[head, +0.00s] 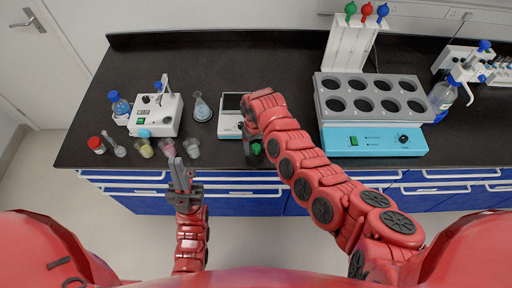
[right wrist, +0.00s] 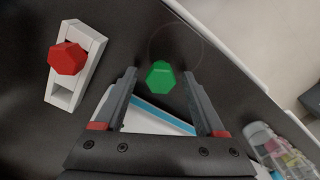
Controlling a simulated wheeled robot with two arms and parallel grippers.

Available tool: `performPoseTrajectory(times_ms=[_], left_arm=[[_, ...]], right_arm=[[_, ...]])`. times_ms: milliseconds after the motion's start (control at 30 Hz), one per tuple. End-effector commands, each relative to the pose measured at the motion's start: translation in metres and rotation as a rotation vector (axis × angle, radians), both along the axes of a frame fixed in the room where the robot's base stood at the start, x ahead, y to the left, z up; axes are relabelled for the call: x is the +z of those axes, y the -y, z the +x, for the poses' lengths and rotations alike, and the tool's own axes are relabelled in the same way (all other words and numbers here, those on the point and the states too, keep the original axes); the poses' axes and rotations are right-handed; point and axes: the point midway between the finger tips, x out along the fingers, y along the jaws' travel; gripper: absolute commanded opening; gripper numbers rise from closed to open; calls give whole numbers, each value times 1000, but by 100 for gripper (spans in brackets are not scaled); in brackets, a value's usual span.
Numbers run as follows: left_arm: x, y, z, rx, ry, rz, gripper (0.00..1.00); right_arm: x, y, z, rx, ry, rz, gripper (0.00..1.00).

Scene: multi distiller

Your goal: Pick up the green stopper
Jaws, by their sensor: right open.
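In the right wrist view the green stopper (right wrist: 160,76) is a green faceted cap, between the fingertips of my right gripper (right wrist: 161,78). The fingers are open, with a gap on each side of it. In the head view the stopper (head: 256,149) is a small green spot near the table's front edge, partly hidden under my right gripper (head: 253,142). A faint clear round outline lies beside it in the wrist view; what it is I cannot tell. My left gripper (head: 180,172) hangs at the table's front edge, holding nothing I can make out.
A white scale (head: 231,124) stands just left of my right gripper. A red stopper (right wrist: 68,58) sits on a white stand near it. Several small cups and a flask (head: 201,108) are at left. The grey rack (head: 368,82) on a blue base is at right.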

Motion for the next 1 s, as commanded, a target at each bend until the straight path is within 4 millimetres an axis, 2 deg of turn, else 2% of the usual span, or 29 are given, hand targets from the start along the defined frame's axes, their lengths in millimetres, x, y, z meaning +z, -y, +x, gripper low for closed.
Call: performPoseTrajectory(times_ms=[100,133,500,1000], left_arm=[[0,0,0,0,0,0,0],[0,0,0,0,0,0,0],[0,0,0,0,0,0,0],[-3,0,0,0,0,0,0]], right_arm=[[0,0,0,0,0,1,72],[0,0,0,0,-1,0,68],[0,0,0,1,-1,0,2],[6,-1,0,2,-1,0,0]])
